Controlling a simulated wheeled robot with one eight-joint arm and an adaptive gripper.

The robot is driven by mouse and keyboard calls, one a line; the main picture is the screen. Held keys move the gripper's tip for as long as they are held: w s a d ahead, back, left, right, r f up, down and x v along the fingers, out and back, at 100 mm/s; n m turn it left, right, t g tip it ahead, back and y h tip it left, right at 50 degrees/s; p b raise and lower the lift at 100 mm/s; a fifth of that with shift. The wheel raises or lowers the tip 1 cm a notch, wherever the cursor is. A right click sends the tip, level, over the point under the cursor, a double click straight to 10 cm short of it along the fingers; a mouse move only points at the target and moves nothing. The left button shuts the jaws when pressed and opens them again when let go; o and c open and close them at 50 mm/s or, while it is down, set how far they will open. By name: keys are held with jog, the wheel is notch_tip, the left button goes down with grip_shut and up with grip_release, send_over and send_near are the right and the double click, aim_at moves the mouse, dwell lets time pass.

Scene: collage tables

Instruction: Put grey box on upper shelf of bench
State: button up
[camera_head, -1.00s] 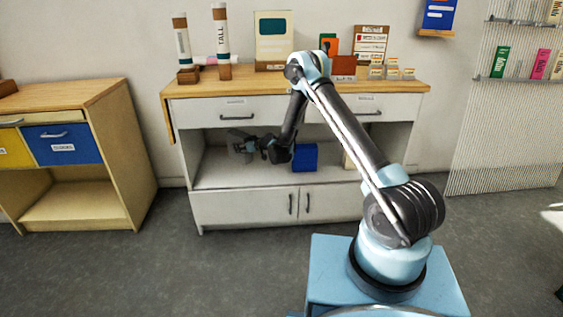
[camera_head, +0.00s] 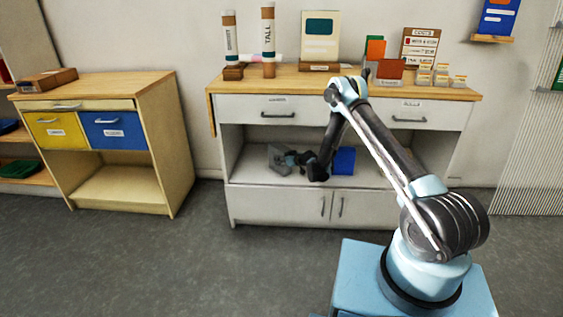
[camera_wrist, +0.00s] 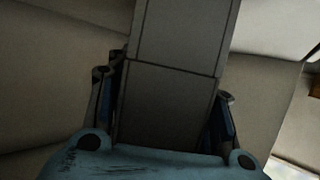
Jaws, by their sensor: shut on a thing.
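The grey box (camera_wrist: 168,105) fills the middle of the wrist view, between the two fingers of my gripper (camera_wrist: 164,86). The fingers are shut on its sides. In the head view my gripper (camera_head: 287,159) is inside the open compartment of the white bench (camera_head: 270,207), toward its left side. The box (camera_head: 278,157) shows there as a small grey shape at the gripper's end. I cannot tell whether it touches the shelf floor (camera_head: 250,172).
A blue box (camera_head: 344,161) stands right of my gripper on the same shelf. The wooden bench top (camera_head: 300,83) carries tubes, a board and cards. The compartment's upper edge is close above my arm. A wooden cabinet (camera_head: 165,150) stands left, with floor between.

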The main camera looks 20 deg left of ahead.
jog(key=o, duration=1.5)
jog(key=shift+o, duration=0.2)
